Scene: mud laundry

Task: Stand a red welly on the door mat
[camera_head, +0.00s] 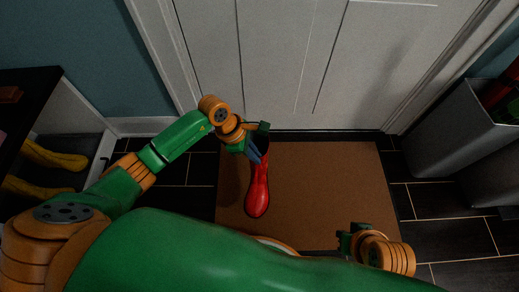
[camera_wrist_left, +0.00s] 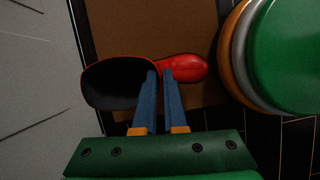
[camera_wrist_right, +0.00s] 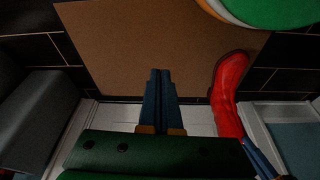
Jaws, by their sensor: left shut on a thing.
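A red welly (camera_head: 258,190) is over the left part of the brown door mat (camera_head: 325,195), its toe toward me. My left gripper (camera_head: 257,150) is shut on the rim of its shaft. In the left wrist view the dark opening of the welly (camera_wrist_left: 120,86) faces the camera, with one finger inside and one outside, so it looks roughly upright. The red welly (camera_wrist_right: 229,85) also shows in the right wrist view. I cannot tell whether its sole touches the mat. My right gripper (camera_wrist_right: 160,75) is shut and empty above the right part of the mat.
A white door (camera_head: 300,60) stands behind the mat. Yellow wellies (camera_head: 52,157) sit in a dark-topped shelf unit at the left. Grey bins (camera_head: 450,130) stand at the right, one with red things in it. The middle and right of the mat are clear.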

